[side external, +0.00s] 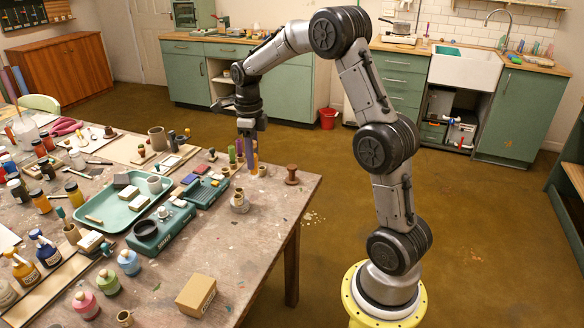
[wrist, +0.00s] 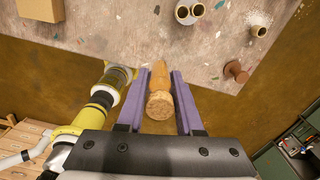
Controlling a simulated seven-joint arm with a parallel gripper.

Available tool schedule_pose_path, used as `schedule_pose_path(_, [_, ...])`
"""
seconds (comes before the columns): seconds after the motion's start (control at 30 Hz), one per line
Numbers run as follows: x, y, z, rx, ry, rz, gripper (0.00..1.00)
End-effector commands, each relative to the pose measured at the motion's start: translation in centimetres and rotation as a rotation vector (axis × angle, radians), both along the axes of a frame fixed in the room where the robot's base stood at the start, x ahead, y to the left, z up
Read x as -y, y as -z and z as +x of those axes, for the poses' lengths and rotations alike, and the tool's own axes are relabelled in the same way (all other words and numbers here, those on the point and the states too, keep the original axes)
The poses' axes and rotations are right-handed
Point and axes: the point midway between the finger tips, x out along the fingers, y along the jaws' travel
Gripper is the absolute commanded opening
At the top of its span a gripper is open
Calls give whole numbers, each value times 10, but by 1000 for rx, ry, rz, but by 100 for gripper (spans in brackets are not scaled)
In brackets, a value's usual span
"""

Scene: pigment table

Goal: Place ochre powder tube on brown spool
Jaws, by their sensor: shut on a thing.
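The ochre powder tube (wrist: 160,82) is between the purple fingers of my gripper (wrist: 160,77) in the wrist view, with its rounded end toward the camera. My gripper is shut on it. In the side view my gripper (side external: 247,152) points down over the table's right end, and the tube (side external: 255,161) shows only as a small tan piece by the fingers. The brown spool (side external: 292,174) stands upright near the table's right corner, to the right of my gripper and apart from it. It also shows in the wrist view (wrist: 237,72), right of the fingers.
A green case (side external: 203,192) and a teal tray (side external: 105,222) lie to the left. A cardboard box (side external: 196,295) sits near the front edge. Bare tabletop surrounds the spool, close to the edge.

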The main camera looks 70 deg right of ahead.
Motion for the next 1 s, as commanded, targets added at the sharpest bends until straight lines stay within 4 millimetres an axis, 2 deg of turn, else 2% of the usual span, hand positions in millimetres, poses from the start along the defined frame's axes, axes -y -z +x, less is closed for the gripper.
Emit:
schedule_pose_path(0.03, [24,-3,-13,1,65,-1,0])
schedule_pose_path(0.2, [85,-10,-55,2,233,-2,0])
schedule_pose_path(0.33, [115,-14,-83,1,326,-1,0])
schedule_pose_path(0.5, [134,-15,-102,1,388,-1,0])
schedule_pose_path(0.67, [148,-8,-96,0,400,1,0])
schedule_pose_path(1.0, [197,22,-52,0,398,0,0])
